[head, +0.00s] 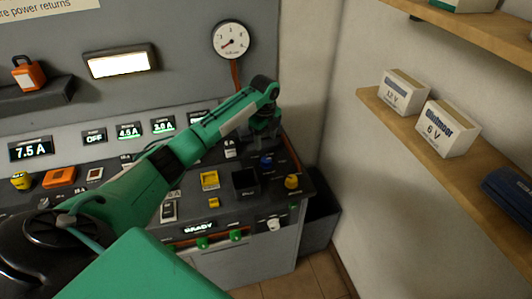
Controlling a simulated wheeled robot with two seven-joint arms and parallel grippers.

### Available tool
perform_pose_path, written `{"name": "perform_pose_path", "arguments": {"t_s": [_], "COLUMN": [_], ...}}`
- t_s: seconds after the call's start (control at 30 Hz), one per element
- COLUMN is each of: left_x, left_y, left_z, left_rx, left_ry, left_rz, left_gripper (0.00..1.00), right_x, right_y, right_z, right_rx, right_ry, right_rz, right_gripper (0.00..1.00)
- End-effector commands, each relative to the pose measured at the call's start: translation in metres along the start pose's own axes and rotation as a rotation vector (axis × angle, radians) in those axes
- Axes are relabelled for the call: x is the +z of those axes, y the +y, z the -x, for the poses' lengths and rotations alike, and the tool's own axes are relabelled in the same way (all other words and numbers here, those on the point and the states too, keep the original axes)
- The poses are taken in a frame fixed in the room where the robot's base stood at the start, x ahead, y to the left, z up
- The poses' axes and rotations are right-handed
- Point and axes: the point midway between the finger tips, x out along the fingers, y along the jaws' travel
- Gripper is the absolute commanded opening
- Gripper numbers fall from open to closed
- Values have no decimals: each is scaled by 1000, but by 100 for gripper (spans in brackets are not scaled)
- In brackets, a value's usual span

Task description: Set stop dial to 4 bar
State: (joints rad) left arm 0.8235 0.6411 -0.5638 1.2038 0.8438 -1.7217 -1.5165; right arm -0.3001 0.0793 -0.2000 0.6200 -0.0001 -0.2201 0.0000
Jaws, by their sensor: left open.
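A white knob (274,225) is on the console's front face. I cannot tell which knob is the stop dial. My right gripper is not in view.
The console (240,262) carries lit displays, a black open box (245,181) and a yellow block (209,180). A wooden shelf (460,175) on the right wall holds white battery boxes (448,128). Floor shows at the bottom.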

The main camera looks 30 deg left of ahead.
Motion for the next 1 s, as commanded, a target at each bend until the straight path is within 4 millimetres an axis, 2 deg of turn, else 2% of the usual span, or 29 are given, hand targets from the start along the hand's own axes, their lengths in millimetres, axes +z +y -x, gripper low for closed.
{"name": "perform_pose_path", "arguments": {"t_s": [0.1, 0.3, 1.0], "left_x": [0, 0, 0], "left_y": [0, 0, 0], "left_z": [18, 34, 36], "left_rx": [-1, 0, 1], "left_ry": [-1, 0, 0], "left_rz": [0, 0, 0], "left_gripper": [59, 59, 59], "right_x": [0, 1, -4], "right_y": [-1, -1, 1], "right_z": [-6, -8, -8], "right_rx": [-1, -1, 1], "right_ry": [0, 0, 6], "right_rz": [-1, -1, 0], "right_gripper": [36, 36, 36]}}
